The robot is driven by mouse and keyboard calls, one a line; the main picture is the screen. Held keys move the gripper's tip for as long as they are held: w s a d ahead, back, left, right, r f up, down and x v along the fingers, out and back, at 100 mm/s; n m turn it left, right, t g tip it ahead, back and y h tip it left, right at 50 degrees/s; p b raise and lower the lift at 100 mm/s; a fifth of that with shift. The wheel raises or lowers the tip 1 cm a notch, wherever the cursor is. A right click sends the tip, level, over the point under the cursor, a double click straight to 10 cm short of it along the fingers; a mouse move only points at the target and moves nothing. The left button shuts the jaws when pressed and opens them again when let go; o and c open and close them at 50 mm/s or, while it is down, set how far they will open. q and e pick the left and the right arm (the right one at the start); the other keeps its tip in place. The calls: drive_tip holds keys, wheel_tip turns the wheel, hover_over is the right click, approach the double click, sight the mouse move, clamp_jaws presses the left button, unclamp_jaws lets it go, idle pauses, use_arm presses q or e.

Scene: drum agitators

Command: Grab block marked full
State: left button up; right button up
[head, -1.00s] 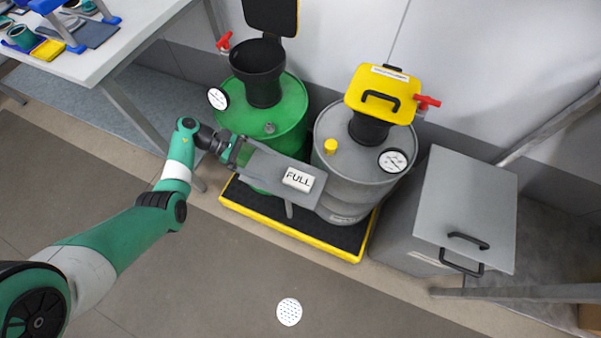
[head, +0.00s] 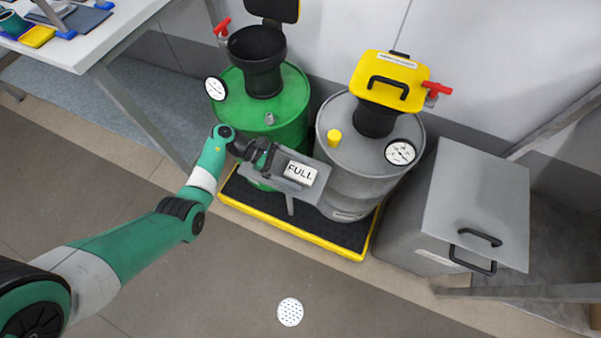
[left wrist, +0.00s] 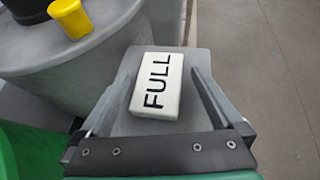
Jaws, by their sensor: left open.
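The block marked FULL (head: 300,172) is white with black letters. It lies on a small grey shelf (head: 283,184) in front of the two drums. In the left wrist view the block (left wrist: 157,84) lies on the grey shelf surface, between the lines of my two dark fingers. My left gripper (head: 279,165) is open and close beside the block, on its left in the head view. I cannot tell whether a finger touches the block. My right gripper is not in view.
A green drum (head: 262,120) and a grey drum (head: 350,160) with a yellow lid (head: 390,80) stand on a yellow-edged pallet (head: 300,231). A grey bin (head: 478,195) stands at right, a white table (head: 110,40) at upper left. The front floor is clear.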

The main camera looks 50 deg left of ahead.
sight(296, 172)
use_arm(q)
drive_tip(key=c, duration=1.4)
drive_tip(key=shift+r+p, duration=0.45)
drive_tip(key=shift+r, duration=0.1)
wheel_tip(296, 172, up, 3)
drive_tip(key=shift+p, duration=1.2)
drive_tip(key=s+d+r+p, duration=0.8)
drive_tip(key=d+r+p, duration=0.1)
drive_tip(key=d+p, duration=0.1)
drive_tip(key=shift+d, duration=0.75)
